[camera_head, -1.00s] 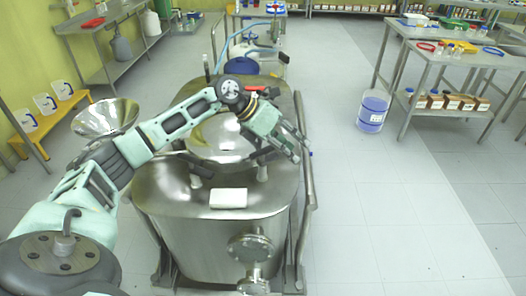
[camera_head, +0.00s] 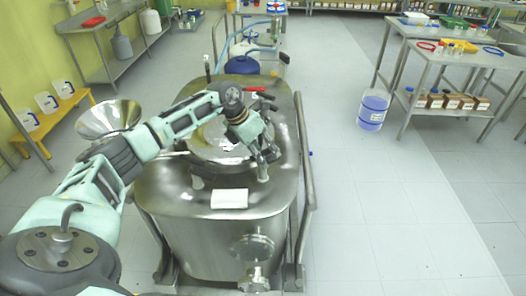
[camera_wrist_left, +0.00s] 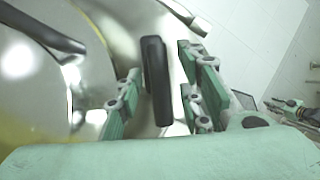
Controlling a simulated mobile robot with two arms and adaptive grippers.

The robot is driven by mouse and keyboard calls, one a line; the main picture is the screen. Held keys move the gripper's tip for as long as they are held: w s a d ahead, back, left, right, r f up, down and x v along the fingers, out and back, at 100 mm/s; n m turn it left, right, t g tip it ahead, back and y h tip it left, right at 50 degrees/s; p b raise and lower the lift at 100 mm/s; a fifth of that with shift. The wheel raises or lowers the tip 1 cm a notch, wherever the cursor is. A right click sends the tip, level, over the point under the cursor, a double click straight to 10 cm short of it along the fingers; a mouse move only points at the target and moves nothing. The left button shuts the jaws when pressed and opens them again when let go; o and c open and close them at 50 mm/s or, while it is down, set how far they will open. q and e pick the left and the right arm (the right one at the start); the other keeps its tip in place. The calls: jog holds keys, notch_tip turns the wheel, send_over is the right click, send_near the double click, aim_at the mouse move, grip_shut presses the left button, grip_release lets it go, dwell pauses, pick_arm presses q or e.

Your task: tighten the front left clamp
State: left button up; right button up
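The steel reactor (camera_head: 160,196) stands in the middle of the head view, with a round shiny lid. In the left wrist view, a black clamp handle (camera_wrist_left: 156,80) stands between the two mint fingers of my left gripper (camera_wrist_left: 158,98). The fingers are apart, one on each side of it, with visible gaps. A second dark clamp handle (camera_wrist_left: 45,30) shows at upper left. A small mint-and-black part at the far right may be my right gripper (camera_wrist_left: 288,104).
A white block (camera_head: 229,199) lies on the reactor's front top. A side rail (camera_head: 306,170) runs along its right. A steel funnel bowl (camera_head: 107,119) is at the left. A bucket (camera_head: 373,109) stands on the open floor at the right.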

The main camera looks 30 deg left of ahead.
pick_arm(q)
grip_shut()
dwell(0.3)
